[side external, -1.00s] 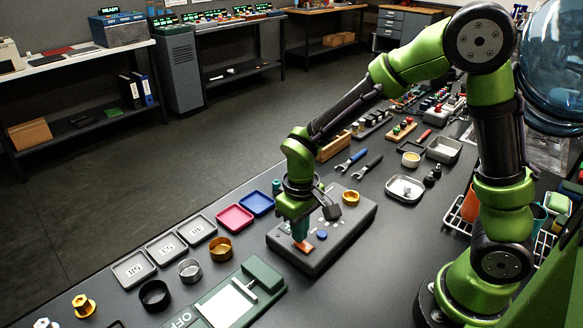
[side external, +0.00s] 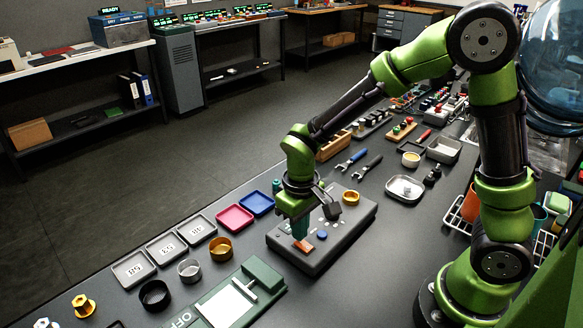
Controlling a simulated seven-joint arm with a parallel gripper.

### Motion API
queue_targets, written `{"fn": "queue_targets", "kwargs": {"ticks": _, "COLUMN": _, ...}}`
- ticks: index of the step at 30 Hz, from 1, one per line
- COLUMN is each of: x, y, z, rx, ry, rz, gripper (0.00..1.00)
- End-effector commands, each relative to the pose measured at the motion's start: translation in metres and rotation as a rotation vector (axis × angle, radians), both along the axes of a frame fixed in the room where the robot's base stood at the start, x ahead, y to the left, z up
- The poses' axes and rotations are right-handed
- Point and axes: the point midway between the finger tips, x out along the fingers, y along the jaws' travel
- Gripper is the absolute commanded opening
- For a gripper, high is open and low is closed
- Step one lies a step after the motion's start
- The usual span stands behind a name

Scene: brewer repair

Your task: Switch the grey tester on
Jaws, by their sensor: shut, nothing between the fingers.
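The grey tester (side external: 342,236) is a dark grey box with a sloped top on the bench, below my arm. On its top are an orange rocker switch (side external: 303,244), a blue round button (side external: 321,235) and a brass ring (side external: 350,198). Several small light marks also show there. My gripper (side external: 300,236) points down over the tester's left part, shut and empty, with its tips at or just above the orange switch. I cannot tell whether they touch it. The gripper hides part of the tester's top, and the switch's exact position is too small to tell.
A green device marked OFF (side external: 232,303) stands in front to the left. Black (side external: 155,294), silver (side external: 190,270) and brass rings lie beside several labelled trays. Pink (side external: 235,217) and blue (side external: 257,203) trays lie behind. Spanners (side external: 366,167) and a white-lined dish (side external: 405,188) lie farther back.

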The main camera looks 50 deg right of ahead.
Motion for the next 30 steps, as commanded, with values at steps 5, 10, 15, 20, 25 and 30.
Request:
{"fn": "queue_targets", "kwargs": {"ticks": 5, "x": 0.001, "y": 0.0, "z": 0.015, "rx": 0.001, "ry": -0.003, "rz": 0.001, "gripper": 0.0}}
{"fn": "queue_targets", "kwargs": {"ticks": 10, "x": 0.001, "y": 0.0, "z": 0.029, "rx": 0.001, "ry": -0.003, "rz": 0.0, "gripper": 0.0}}
{"fn": "queue_targets", "kwargs": {"ticks": 15, "x": 0.0, "y": 0.0, "z": 0.043, "rx": 0.001, "ry": -0.002, "rz": 0.0, "gripper": 0.0}}
{"fn": "queue_targets", "kwargs": {"ticks": 20, "x": 0.0, "y": 0.0, "z": 0.053, "rx": 0.0, "ry": -0.002, "rz": 0.001, "gripper": 0.0}}
{"fn": "queue_targets", "kwargs": {"ticks": 25, "x": 0.0, "y": 0.0, "z": 0.055, "rx": 0.0, "ry": -0.001, "rz": 0.0, "gripper": 0.0}}
{"fn": "queue_targets", "kwargs": {"ticks": 30, "x": 0.0, "y": 0.0, "z": 0.055, "rx": 0.0, "ry": -0.001, "rz": 0.0, "gripper": 0.0}}
